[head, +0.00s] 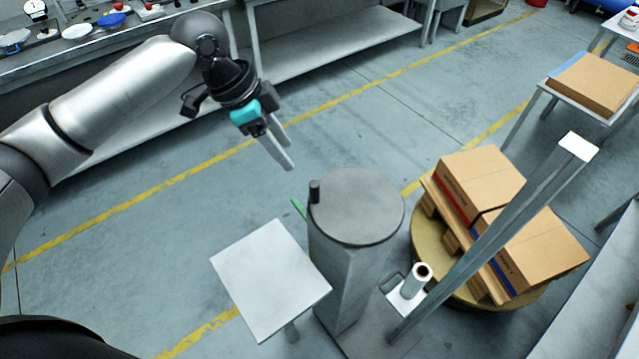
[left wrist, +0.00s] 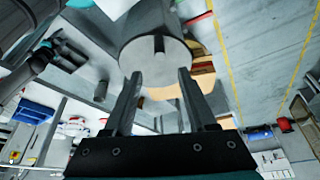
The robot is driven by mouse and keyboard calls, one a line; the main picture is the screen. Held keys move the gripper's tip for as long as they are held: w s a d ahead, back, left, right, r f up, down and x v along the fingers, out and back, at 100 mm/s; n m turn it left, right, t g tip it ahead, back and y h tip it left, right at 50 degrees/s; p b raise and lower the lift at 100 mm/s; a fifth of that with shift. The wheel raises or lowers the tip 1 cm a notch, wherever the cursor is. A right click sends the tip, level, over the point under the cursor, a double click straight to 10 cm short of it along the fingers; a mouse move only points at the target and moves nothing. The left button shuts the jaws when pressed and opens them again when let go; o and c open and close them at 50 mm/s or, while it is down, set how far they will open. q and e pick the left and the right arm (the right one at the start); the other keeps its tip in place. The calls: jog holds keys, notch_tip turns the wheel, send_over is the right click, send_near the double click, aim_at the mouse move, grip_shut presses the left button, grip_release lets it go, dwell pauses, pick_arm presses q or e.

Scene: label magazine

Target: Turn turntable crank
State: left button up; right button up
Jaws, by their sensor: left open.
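The crank is a round grey disc (head: 355,207) on top of a grey post. Its short dark upright handle (head: 315,191) stands near the disc's left edge. My left gripper (head: 284,156) is open and empty, behind and to the left of the handle, apart from it. In the left wrist view the handle (left wrist: 159,46) shows beyond the gap between the open fingers (left wrist: 159,75). The turntable (head: 425,240) is a round yellowish platform right of the post, partly hidden. A dark arm with a teal part (left wrist: 65,55), apparently my right gripper, shows there; its jaws are unclear.
Cardboard boxes (head: 483,183) on a wooden pallet rest on the turntable. A slanting grey pole (head: 490,235) crosses in front. A pale square plate (head: 270,278) stands left of the post. Floor behind the post is clear.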

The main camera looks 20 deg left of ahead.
aim_at(311, 185)
pick_arm(q)
jog(key=b+x, duration=0.1)
jog(key=x, duration=1.3)
jog(key=shift+d+f, duration=0.1)
jog(key=shift+f, duration=0.05)
jog(key=shift+c, duration=0.4)
grip_shut()
dwell(0.4)
